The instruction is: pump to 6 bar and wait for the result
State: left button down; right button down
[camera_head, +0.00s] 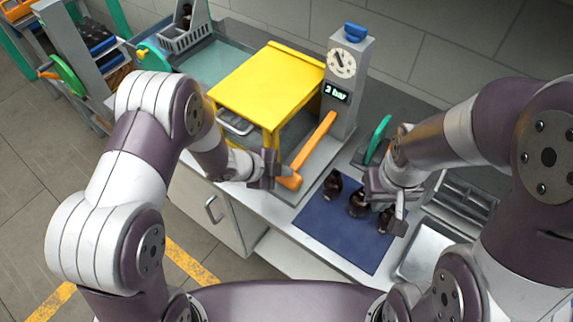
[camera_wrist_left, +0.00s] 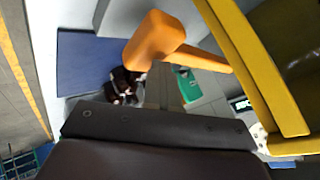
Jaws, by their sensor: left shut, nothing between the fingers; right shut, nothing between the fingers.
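A grey pump post (camera_head: 345,95) carries a round dial (camera_head: 341,64), a blue knob on top, and a display (camera_head: 337,93) that appears to read 3 bar. An orange lever (camera_head: 312,146) slopes down from the post toward the front. My left gripper (camera_head: 268,172) is shut and empty beside the lever's lower end; whether it touches cannot be told. In the left wrist view the lever's end (camera_wrist_left: 155,40) is just beyond the gripper (camera_wrist_left: 155,125). My right gripper (camera_head: 385,190) is shut and empty over the blue mat, close to the bottles.
Several amber bottles (camera_head: 333,184) stand on the blue mat (camera_head: 319,222). A yellow guard (camera_head: 268,80) covers the basin left of the post. A green handle (camera_head: 378,138) stands near my right gripper. Metal trays (camera_head: 427,250) lie at the right.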

pick_arm(q)
jog(key=shift+f, duration=0.2)
jog(key=shift+r, duration=0.15)
dwell(0.4)
jog(key=shift+r+p, duration=2.8)
jog(key=shift+r, duration=0.25)
notch_tip(320, 180, up, 5)
jog(key=p, duration=0.4)
jog(key=shift+a, duration=0.1)
